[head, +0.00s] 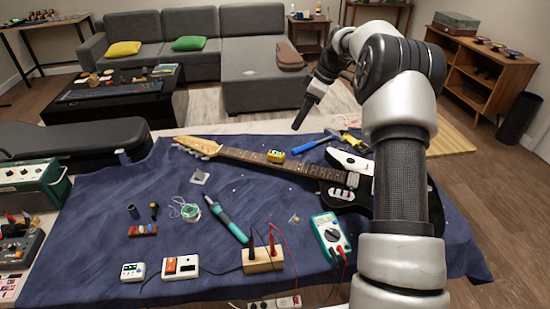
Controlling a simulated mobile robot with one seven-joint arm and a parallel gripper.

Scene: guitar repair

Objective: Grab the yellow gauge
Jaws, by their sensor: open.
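My gripper (297,127) points down and left, above and a little right of the gauge in the head view. It is seen edge-on and small, apart from the gauge, with nothing visible in it. My arm covers part of the guitar body.
Blue and yellow-handled tools (325,140) lie just right of the gauge. A soldering iron (226,219), solder spool (190,212), multimeter (330,237) and wooden block with probes (262,260) stand nearer. A black guitar case (75,138) is at the left.

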